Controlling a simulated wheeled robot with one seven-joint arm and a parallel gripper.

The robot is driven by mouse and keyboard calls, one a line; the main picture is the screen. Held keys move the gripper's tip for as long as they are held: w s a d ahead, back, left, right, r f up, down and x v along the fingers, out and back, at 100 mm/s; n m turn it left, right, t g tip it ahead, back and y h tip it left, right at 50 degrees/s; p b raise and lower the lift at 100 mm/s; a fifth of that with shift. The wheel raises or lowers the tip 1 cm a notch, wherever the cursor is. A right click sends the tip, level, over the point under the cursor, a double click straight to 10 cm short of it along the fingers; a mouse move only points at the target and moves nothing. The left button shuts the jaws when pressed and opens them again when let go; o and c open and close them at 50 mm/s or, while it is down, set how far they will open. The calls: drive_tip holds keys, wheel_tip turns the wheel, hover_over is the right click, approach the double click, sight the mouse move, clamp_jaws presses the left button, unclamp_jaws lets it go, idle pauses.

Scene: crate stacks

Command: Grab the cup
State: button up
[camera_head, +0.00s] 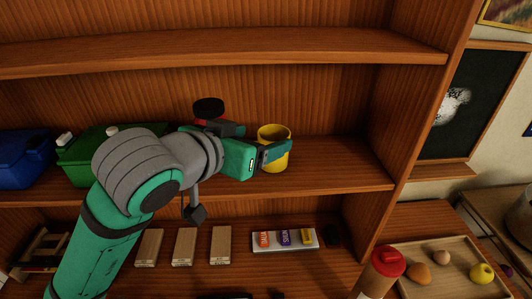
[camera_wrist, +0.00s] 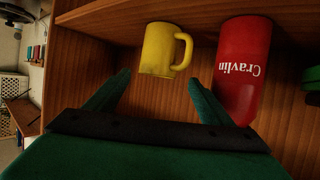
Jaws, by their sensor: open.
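The yellow cup (camera_head: 274,132) stands on the middle shelf of the wooden shelving, near its right part. In the wrist view the cup (camera_wrist: 158,50) appears upside down, its handle on the right side of the picture. My gripper (camera_head: 272,153) is open right at the cup, and its fingers hide part of the cup's lower front in the head view. In the wrist view my gripper (camera_wrist: 160,80) has one finger on each side of the cup's line. The cup lies just past the fingertips, between them. I cannot tell whether a finger touches it.
A red container with white lettering (camera_wrist: 242,65) stands close beside the cup, on its handle side. Green (camera_head: 88,150) and blue (camera_head: 24,160) crates stand further left on the same shelf. The upper shelf (camera_head: 220,52) runs above my arm. Shelf space right of the cup is clear.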

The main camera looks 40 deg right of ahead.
sight(280, 134)
drive_tip(key=x, duration=1)
drive_tip(key=shift+s, duration=0.15)
drive_tip(key=c, duration=1.3)
